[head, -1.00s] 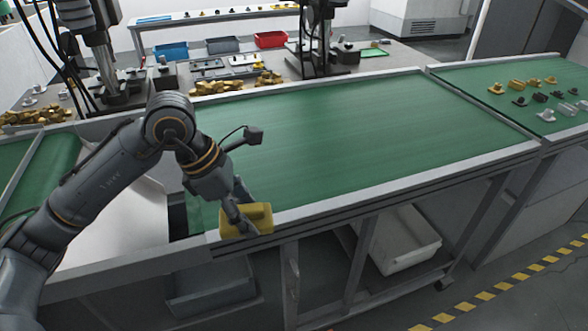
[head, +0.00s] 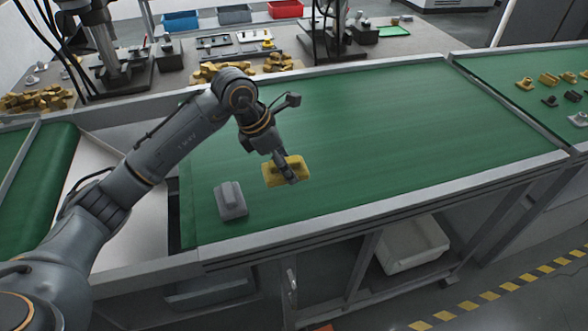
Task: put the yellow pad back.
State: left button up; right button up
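The yellow pad (head: 272,175), a small block-like piece, is in my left gripper (head: 287,172), over the near part of the green conveyor belt (head: 390,125). The gripper's fingers are closed on the pad. Whether the pad touches the belt or hangs just above it I cannot tell. A grey pad (head: 231,201) of similar shape lies on the belt to the left of the yellow one, near the belt's front left corner. My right gripper is not in view.
Piles of yellow metal parts (head: 38,98) and presses stand on the bench behind. Blue (head: 181,21), grey and red bins are at the back. Several small parts lie on the right belt (head: 520,68). A metal rail (head: 390,205) edges the belt. Most of the belt is clear.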

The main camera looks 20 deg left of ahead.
pick_arm(q)
jog(key=p, duration=0.1)
send_over(299, 185)
jog(key=s+a, duration=0.1)
jog(key=s, duration=0.1)
notch_tip(299, 185, down, 4)
jog(key=shift+w+a+f, duration=0.1)
jog(key=shift+w+a, duration=0.05)
jog(key=shift+w+f, duration=0.1)
jog(key=shift+f, duration=0.05)
jog(key=shift+w+f, duration=0.15)
jog(key=shift+f, duration=0.1)
notch_tip(299, 185, down, 3)
jog(key=p, duration=0.2)
jog(key=shift+w+p, duration=0.15)
jog(key=shift+p, duration=0.15)
jog(key=shift+f, duration=0.15)
jog(key=shift+f+b, duration=0.25)
jog(key=shift+b, duration=0.1)
jog(key=o, duration=1)
jog(key=shift+r, duration=0.1)
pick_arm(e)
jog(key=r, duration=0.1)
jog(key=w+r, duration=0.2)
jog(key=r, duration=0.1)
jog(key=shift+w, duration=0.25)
